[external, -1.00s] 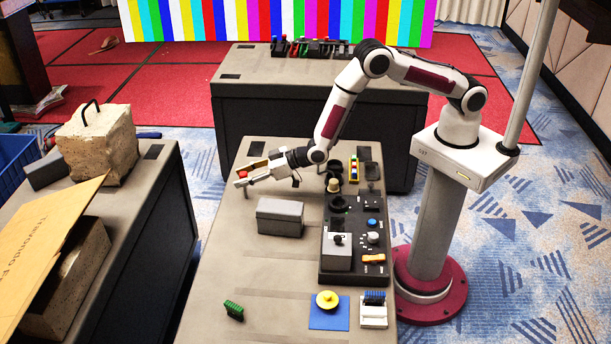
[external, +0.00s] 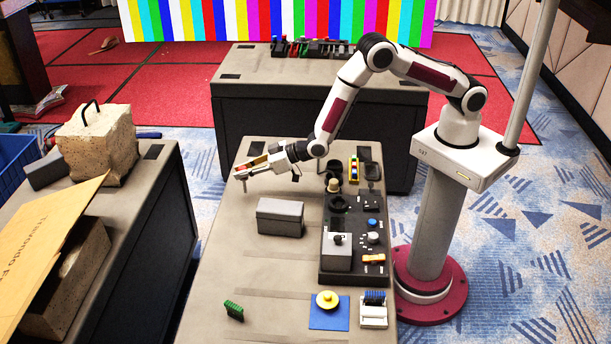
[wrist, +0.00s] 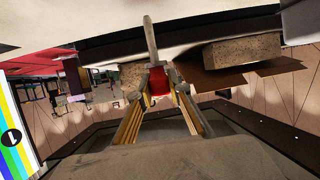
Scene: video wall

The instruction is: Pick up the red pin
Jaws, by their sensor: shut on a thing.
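The red pin has a red head (wrist: 157,80) and a long grey shaft (wrist: 150,38). In the wrist view, the head sits between my fingertips and the shaft points away from the palm. In the external view, my gripper (external: 241,174) is at the far left part of the near table, shut on the pin's head. The grey shaft hangs down below it (external: 245,187). The head is mostly hidden by the fingers there. I cannot tell whether the shaft's tip touches the tabletop.
A grey box (external: 280,217) stands on the near table, in front of my gripper. To its right is a black board (external: 328,262) with several parts. A green block (external: 233,311) and a blue plate with a yellow knob (external: 321,321) lie nearer. The left front tabletop is clear.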

